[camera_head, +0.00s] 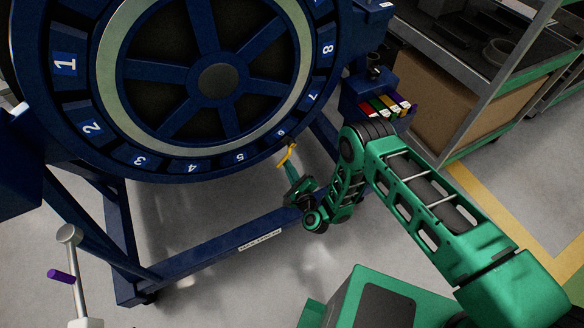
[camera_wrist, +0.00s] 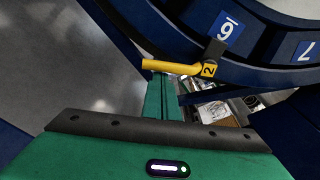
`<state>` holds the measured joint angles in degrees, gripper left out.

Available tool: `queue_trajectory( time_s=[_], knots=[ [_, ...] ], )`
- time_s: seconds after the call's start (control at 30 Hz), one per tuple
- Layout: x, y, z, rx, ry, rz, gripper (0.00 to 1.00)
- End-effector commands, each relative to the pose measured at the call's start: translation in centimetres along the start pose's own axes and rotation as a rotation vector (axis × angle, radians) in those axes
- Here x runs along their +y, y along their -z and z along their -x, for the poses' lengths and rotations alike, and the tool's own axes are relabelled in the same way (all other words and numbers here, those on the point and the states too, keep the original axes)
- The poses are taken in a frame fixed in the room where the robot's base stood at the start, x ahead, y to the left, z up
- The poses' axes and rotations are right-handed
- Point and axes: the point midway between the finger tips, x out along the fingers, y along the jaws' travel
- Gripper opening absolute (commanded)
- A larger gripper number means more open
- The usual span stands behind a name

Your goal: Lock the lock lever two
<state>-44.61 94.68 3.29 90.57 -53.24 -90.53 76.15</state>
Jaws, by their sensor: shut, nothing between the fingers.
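The yellow lock lever (camera_wrist: 172,67) carries a "2" on its black-and-yellow end and sits just below the number 6 plate (camera_wrist: 226,28) on the blue ring. In the wrist view its bar points left, roughly level. It shows small in the head view (camera_head: 286,155) at the ring's lower right rim. My gripper (camera_wrist: 160,80) is shut and empty, its green fingers right below the yellow bar in the wrist view. In the head view my gripper (camera_head: 290,167) is just under the lever. I cannot tell whether they touch.
The large blue ring (camera_head: 140,160) with numbered bays stands on a blue frame (camera_head: 215,252). A holder with coloured handles (camera_head: 388,106) is at its right. A shelf rack with a cardboard box (camera_head: 435,105) stands beyond.

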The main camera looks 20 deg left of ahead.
Motion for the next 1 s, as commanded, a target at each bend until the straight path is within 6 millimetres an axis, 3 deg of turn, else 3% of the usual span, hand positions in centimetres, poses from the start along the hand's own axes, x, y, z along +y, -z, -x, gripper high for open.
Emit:
queue_trajectory(
  time_s=[0.3, 0.6, 1.0],
  knots=[
    [0.0, -0.1, 0.1, 0.000, -0.001, -0.002, 0.00],
    [0.1, -2.0, 0.4, -0.001, -0.021, -0.145, 0.00],
    [0.4, -2.4, 0.3, -0.007, -0.024, -0.153, 0.00]
  ],
)
